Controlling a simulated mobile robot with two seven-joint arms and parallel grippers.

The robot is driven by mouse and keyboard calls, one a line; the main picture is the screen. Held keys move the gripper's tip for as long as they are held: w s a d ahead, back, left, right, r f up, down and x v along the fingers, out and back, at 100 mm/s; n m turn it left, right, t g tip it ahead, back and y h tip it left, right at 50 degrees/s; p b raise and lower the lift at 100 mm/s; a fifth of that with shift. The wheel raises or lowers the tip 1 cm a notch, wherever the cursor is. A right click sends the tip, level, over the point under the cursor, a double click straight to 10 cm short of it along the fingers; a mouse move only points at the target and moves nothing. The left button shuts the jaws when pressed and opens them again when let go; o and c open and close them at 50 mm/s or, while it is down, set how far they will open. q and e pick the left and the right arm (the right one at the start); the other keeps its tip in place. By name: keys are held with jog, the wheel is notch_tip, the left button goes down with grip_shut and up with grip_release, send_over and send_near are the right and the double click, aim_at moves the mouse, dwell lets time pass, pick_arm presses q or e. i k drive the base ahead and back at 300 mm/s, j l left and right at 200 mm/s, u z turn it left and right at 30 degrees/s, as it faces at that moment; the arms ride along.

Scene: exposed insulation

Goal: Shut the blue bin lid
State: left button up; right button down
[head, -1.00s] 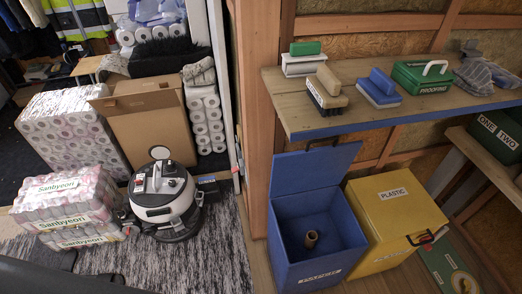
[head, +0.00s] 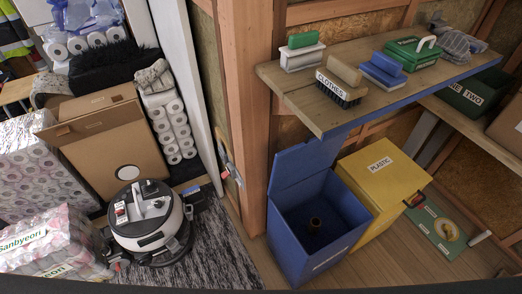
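The blue bin (head: 331,246) stands on the floor under the wooden shelf, right of the wooden post. Its blue lid (head: 303,163) is open and stands upright along the bin's back left side, its upper part close to the shelf's front edge. Neither of my grippers is in view.
A yellow bin labelled PLASTIC (head: 385,183) stands beside the blue bin on its right. The wooden shelf (head: 320,110) with brushes overhangs the bins. A vacuum cleaner (head: 148,222) stands on the rug at left. Bare floor (head: 428,265) lies at lower right.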

aim_at(294, 164)
jog(key=i+j+z, duration=0.15)
jog(key=j, duration=0.55)
jog(key=i+j+z, duration=0.1)
jog(key=j, duration=0.6)
jog(key=i+j+z, duration=0.15)
jog(key=j, duration=0.55)
jog(key=k, duration=0.05)
